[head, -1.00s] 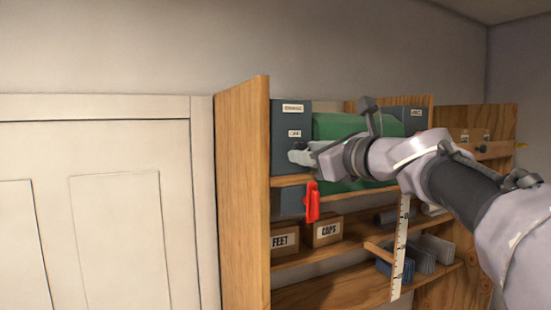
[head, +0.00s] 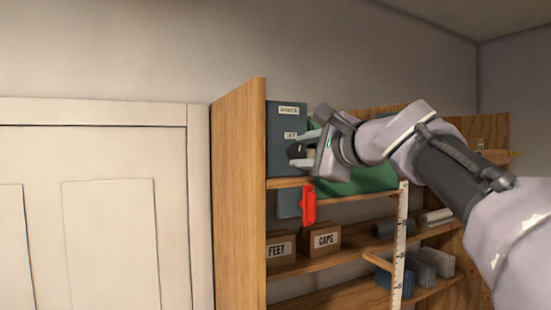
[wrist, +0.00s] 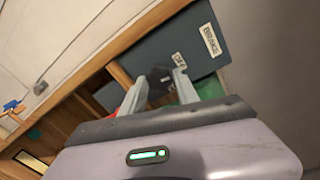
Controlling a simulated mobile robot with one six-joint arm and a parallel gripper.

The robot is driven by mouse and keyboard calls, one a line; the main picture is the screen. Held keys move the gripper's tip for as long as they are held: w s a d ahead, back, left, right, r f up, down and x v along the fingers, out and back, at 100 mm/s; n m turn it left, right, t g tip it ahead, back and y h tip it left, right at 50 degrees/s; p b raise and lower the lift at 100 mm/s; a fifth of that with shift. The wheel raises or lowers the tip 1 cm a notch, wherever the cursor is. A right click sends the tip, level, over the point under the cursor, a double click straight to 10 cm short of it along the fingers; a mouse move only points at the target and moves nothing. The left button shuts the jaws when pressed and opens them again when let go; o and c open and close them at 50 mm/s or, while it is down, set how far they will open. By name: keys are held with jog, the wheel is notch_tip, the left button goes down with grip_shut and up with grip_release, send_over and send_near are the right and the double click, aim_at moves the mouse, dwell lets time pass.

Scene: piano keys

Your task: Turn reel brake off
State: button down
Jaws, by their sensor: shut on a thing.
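The reel brake panel (head: 286,165) is a dark blue-grey plate at the left end of the upper shelf. It bears an upper label (head: 289,110) and a small lower label that seems to read OFF (head: 290,135); both labels are tilted in the wrist view. A dark knob (wrist: 160,80) sits just below the small label. My gripper (head: 301,149) is at the panel front, with its two grey fingers shut on the knob, one on each side. The fingers partly hide the knob.
A red clip-like object (head: 308,205) hangs under the shelf edge below my gripper. Boxes marked FEET (head: 278,250) and CAPS (head: 323,239) stand lower down. The wooden side board (head: 238,190) stands close left of the panel; a white ruler strip (head: 401,240) runs down the shelf front.

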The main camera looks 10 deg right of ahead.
jog(key=shift+r+n+b, duration=0.15)
jog(key=shift+n+b, duration=0.25)
jog(key=shift+n, duration=0.6)
jog(key=c, duration=1.3)
grip_release()
jog(key=shift+c, duration=0.2)
jog(key=o, duration=0.3)
jog(key=shift+o, duration=0.7)
jog(key=shift+w, duration=0.3)
jog(key=shift+s, duration=0.3)
